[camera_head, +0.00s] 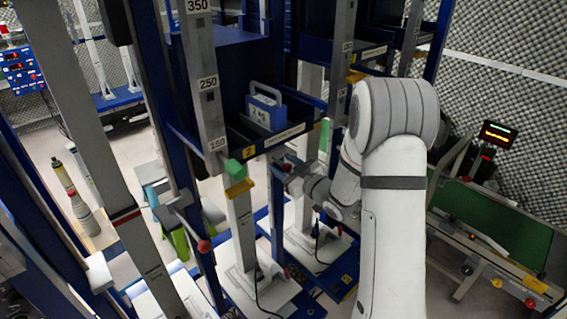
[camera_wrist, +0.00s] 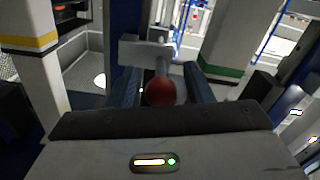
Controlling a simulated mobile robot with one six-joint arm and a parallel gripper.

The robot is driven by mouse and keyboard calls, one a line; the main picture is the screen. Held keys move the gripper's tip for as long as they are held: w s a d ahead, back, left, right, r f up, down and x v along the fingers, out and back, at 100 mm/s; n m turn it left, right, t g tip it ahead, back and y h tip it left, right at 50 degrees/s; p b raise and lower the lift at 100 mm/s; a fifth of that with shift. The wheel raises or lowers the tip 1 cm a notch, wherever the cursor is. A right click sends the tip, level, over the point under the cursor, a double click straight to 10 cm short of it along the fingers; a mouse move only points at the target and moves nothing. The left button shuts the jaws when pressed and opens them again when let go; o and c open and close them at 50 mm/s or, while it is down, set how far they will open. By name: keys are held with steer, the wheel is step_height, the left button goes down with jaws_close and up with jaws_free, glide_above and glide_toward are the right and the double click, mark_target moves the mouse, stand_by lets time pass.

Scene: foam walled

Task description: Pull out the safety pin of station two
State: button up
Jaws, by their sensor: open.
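A metal pin with a red ball knob (camera_wrist: 160,92) sticks out towards me from a grey metal block (camera_wrist: 145,52) in the wrist view. My gripper (camera_wrist: 163,84) is open, with one dark finger on each side of the knob; I cannot tell whether either touches it. In the head view my gripper (camera_head: 289,180) is beside the posts, near a small red knob (camera_head: 287,168), partly hidden. A yellow plate marked 2 (camera_head: 249,152) is on the shelf edge just left of it. Another red-knobbed pin (camera_head: 204,245) sticks out lower left.
A blue weight marked 2 kg (camera_head: 264,110) stands on the blue shelf above. Scale posts (camera_head: 208,90) and blue uprights crowd around my gripper. In the wrist view, a yellow-banded post (camera_wrist: 30,42) is left and a green-banded post (camera_wrist: 222,68) right. A green-topped bench (camera_head: 490,220) stands right.

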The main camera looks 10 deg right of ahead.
steer(key=shift+w+a, duration=0.15)
steer(key=shift+w, duration=0.05)
jaws_close()
stand_by(0.4)
steer(key=shift+s, duration=0.1)
